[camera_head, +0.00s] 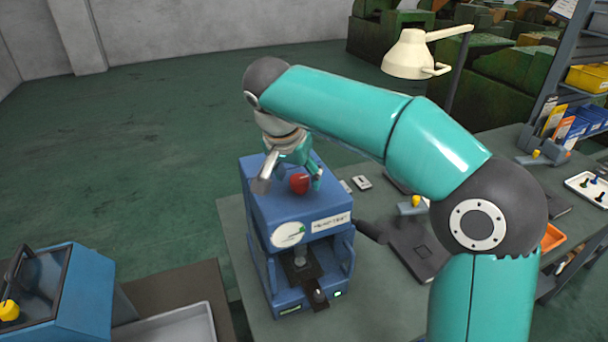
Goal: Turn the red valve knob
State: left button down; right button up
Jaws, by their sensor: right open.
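The red valve knob (299,183) sits on top of a blue heading machine (262,205) on the green workbench (375,300). My right gripper (290,186) points down over the machine's top, its fingers spread on either side of the knob. The fingers are open; whether they touch the knob cannot be told. My right arm reaches in from the right and arches over the bench. My left gripper is not in the view.
A second blue machine (60,300) with a yellow knob (9,310) stands at the lower left beside a grey tray (170,328). A cream lamp (410,55) stands behind my arm. A white tray (588,188) and a shelf rack (550,75) are at the right.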

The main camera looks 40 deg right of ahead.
jog(key=shift+d+f, duration=0.1)
jog(key=shift+f, duration=0.15)
